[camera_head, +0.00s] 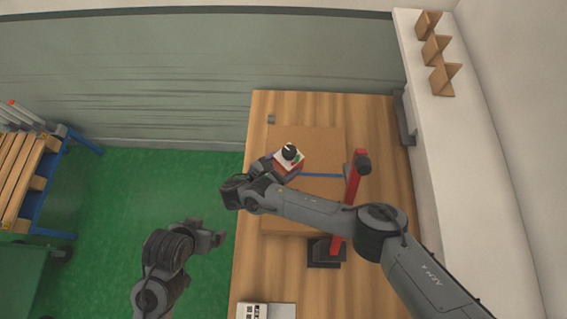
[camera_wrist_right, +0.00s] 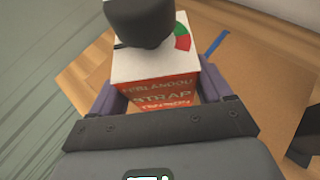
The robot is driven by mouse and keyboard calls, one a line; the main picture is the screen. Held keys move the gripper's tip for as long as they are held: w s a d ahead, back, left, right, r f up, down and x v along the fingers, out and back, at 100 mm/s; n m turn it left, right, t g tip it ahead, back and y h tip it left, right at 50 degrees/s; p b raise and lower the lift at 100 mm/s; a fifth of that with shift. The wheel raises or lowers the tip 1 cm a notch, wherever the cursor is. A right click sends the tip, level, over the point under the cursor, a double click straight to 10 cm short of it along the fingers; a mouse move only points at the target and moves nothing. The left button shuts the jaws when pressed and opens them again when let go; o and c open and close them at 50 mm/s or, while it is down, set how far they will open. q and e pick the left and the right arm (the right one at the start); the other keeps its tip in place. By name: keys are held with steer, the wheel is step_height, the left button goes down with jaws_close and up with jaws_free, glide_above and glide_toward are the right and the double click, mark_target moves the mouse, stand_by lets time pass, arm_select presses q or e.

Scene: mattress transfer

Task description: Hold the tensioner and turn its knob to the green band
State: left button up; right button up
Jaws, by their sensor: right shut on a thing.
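The tensioner (camera_head: 289,161) is a red box with a white top, a black knob (camera_head: 290,151) and a dial. In the right wrist view its red front (camera_wrist_right: 158,95) carries white lettering, and the knob (camera_wrist_right: 139,22) stands on top. A thin dark pointer shows at the knob's left side, away from the green. My right gripper (camera_wrist_right: 163,97) is shut on the tensioner's sides, over the carton. My left gripper (camera_head: 206,233) is open and empty, lower left of it, beside the table edge.
A flat brown carton (camera_head: 325,145) with a blue strap (camera_head: 322,176) lies on the wooden table (camera_head: 385,125). A red upright tool (camera_head: 351,195) stands at its right. A white shelf (camera_head: 425,100) runs along the right wall. Green floor (camera_head: 130,190) is clear at left.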

mark_target(280, 172)
steer(key=shift+f+b, duration=0.8)
steer(key=shift+f, duration=0.25)
steer(key=shift+f+b, duration=1.15)
steer(key=shift+f, duration=0.3)
steer(key=o, duration=1.6)
